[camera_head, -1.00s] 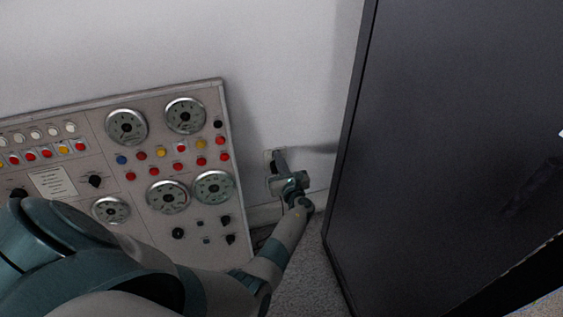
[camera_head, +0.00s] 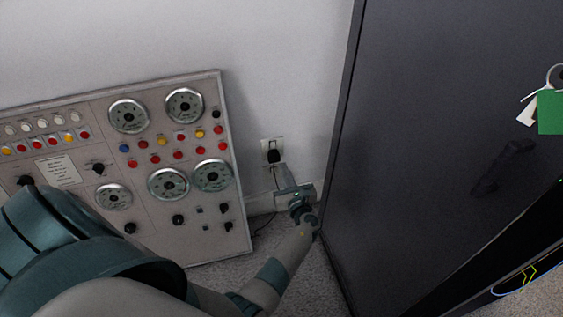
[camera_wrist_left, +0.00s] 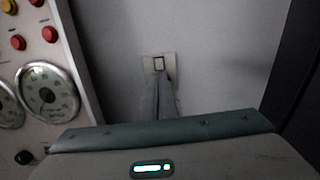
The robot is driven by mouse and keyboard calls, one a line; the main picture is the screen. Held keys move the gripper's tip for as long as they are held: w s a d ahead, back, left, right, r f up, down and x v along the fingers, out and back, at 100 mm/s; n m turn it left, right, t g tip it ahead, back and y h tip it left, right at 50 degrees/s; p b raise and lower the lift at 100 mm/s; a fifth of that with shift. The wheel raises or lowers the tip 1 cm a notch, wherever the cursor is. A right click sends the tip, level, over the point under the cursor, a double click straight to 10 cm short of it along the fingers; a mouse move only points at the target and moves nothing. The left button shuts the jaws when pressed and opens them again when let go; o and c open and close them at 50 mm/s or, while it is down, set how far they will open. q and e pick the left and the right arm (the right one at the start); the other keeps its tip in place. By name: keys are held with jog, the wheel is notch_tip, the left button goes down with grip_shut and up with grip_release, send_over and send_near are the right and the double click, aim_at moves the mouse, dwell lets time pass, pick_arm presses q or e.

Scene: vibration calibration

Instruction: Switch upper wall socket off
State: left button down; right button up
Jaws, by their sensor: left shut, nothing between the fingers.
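The wall socket (camera_head: 266,144) is a small pale plate low on the white wall, between the control panel and the dark cabinet. A black plug (camera_head: 273,156) with a dark cable sits in its lower part in the head view. In the left wrist view, the upper wall socket's plate (camera_wrist_left: 147,64) shows with a small dark-edged square in it. My left gripper (camera_head: 279,168) is shut and empty, just below and in front of the plug in the head view. Its fingers (camera_wrist_left: 160,82) hide the plate's lower part in the wrist view. Whether they touch anything is unclear. My right gripper is out of view.
A control panel (camera_head: 150,215) with dials, knobs and coloured buttons stands left of the socket. A tall dark cabinet (camera_head: 430,130) with a handle (camera_head: 503,165) stands close on the right. Keys with a green tag (camera_head: 550,112) show at the right edge.

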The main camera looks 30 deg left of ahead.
pick_arm(q)
jog(key=v, duration=0.2)
jog(key=shift+s+d+r, duration=0.1)
jog(key=shift+s+d, duration=0.2)
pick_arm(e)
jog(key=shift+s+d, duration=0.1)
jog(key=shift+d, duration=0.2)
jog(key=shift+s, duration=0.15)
